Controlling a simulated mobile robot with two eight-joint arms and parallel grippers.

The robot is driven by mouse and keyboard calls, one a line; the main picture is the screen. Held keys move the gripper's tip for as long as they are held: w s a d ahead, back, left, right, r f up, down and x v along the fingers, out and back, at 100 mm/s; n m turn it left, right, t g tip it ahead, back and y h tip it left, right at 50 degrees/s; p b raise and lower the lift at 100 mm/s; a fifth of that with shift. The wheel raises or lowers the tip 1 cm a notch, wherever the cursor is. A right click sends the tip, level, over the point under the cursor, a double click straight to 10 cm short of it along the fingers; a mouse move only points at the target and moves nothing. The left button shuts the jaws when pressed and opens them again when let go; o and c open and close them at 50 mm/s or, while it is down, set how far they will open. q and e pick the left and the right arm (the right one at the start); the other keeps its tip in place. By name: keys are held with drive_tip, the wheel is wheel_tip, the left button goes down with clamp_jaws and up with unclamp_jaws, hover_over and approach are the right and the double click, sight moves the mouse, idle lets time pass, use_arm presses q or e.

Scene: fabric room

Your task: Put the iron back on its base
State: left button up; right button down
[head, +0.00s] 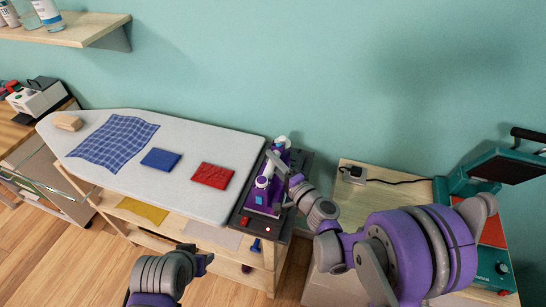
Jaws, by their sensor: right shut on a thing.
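The iron (264,198), purple and white, is at the right end of the ironing board, over its dark base (262,229). From this angle I cannot tell whether it rests on the base or is held just above it. My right gripper (283,170) reaches in from the right and is shut on the iron; its fingers partly hide the handle. My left gripper (204,262) is low in front of the board, apart from the iron, and its fingers are too small to judge.
On the ironing board (210,145) lie a checked blue cloth (113,142), a blue cloth (160,159), a red cloth (212,176) and a wooden block (68,123). A teal heat press (490,190) stands right. A shelf (75,30) hangs upper left.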

drive_tip(key=c, duration=1)
unclamp_jaws()
drive_tip(key=shift+f, duration=0.2)
drive_tip(key=shift+c, duration=0.2)
drive_tip(key=o, duration=0.4)
drive_tip(key=shift+r, duration=0.1)
drive_tip(key=shift+o, duration=0.2)
drive_tip(key=shift+r, duration=0.2)
drive_tip(key=s+d+f+n+g+h+b, duration=0.1)
drive_tip(key=s+d+f+n+g, duration=0.15)
drive_tip(key=s, duration=0.65)
drive_tip(key=s+d+f+n+g+h+b, duration=0.1)
drive_tip(key=s+d+n+g+h, duration=0.2)
drive_tip(key=s, duration=0.6)
use_arm(q)
drive_tip(key=f, duration=0.1)
drive_tip(key=s+f, duration=0.1)
drive_tip(key=shift+f, duration=0.3)
use_arm(e)
drive_tip(key=s+d+f+n+g+h, duration=0.2)
drive_tip(key=s+d+n+g+h, duration=0.2)
drive_tip(key=s+d, duration=0.6)
drive_tip(key=shift+s+d+n+h, duration=0.4)
drive_tip(key=shift+d+n+h, duration=0.35)
drive_tip(key=shift+d+h, duration=0.4)
